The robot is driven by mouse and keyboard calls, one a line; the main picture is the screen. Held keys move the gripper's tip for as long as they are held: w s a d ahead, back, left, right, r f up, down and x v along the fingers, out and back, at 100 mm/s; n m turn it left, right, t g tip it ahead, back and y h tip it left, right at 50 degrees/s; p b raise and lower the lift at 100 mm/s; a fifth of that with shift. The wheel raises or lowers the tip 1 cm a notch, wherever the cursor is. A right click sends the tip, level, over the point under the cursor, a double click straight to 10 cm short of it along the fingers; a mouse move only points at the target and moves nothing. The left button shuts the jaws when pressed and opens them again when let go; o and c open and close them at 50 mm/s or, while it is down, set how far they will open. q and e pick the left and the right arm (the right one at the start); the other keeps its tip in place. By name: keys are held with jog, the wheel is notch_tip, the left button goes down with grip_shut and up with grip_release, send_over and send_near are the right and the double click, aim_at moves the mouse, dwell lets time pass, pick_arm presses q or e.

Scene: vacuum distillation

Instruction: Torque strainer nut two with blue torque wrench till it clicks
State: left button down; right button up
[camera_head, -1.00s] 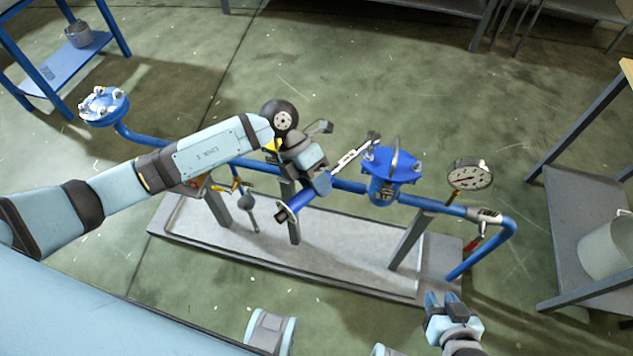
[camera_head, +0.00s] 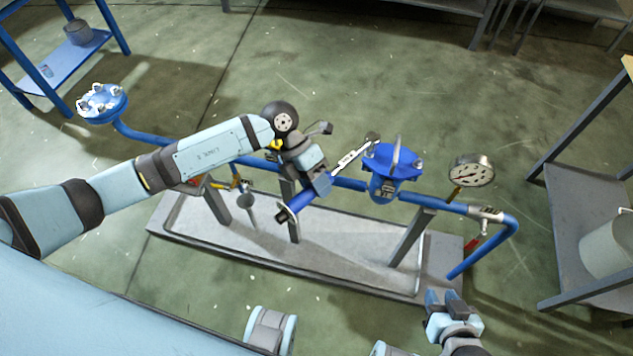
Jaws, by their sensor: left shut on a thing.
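My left gripper (camera_head: 322,184) is shut on the blue torque wrench, whose blue handle (camera_head: 298,200) points down and left. The wrench's silver shaft (camera_head: 350,158) runs up and right to its dark head (camera_head: 372,138), at the left edge of the strainer lid. The blue strainer (camera_head: 384,188) sits in the blue pipe, with a curved handle on its lid (camera_head: 398,160). Small nuts show at the lid's rim. I cannot tell which is nut two or whether the head is fully seated. My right gripper (camera_head: 446,300) is empty with its fingers apart, low at the right.
A pressure gauge (camera_head: 471,171) stands right of the strainer. The blue pipe (camera_head: 255,166) runs above a grey skid base (camera_head: 300,247) on supports. A blue flanged fitting (camera_head: 102,103) is at the left. A grey shelf (camera_head: 590,225) with a pot (camera_head: 608,247) stands at the right.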

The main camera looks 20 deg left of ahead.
pick_arm(q)
jog(key=shift+f+b, duration=0.55)
jog(key=shift+f, duration=0.3)
jog(key=shift+w, duration=0.1)
dwell(0.4)
jog(key=shift+w+a+f+m+g+y+b, duration=0.1)
jog(key=shift+w+a+m+g+y+b, duration=0.1)
jog(key=shift+w+a+m+b, duration=0.25)
jog(key=shift+w+a+m+g+y+b, duration=0.1)
jog(key=shift+w+a+m+g+b, duration=0.15)
jog(key=shift+a+m+b, duration=0.4)
jog(key=shift+a, duration=0.1)
jog(key=shift+w+a+f+m+g+y+b, duration=0.15)
jog(key=shift+w+a+m+g+b, duration=0.15)
jog(key=shift+w+a+b, duration=0.3)
jog(key=shift+w+a+f+m+g+y+b, duration=0.15)
jog(key=shift+w+a+m+b, duration=0.25)
jog(key=shift+b, duration=0.25)
jog(key=shift+s, duration=0.1)
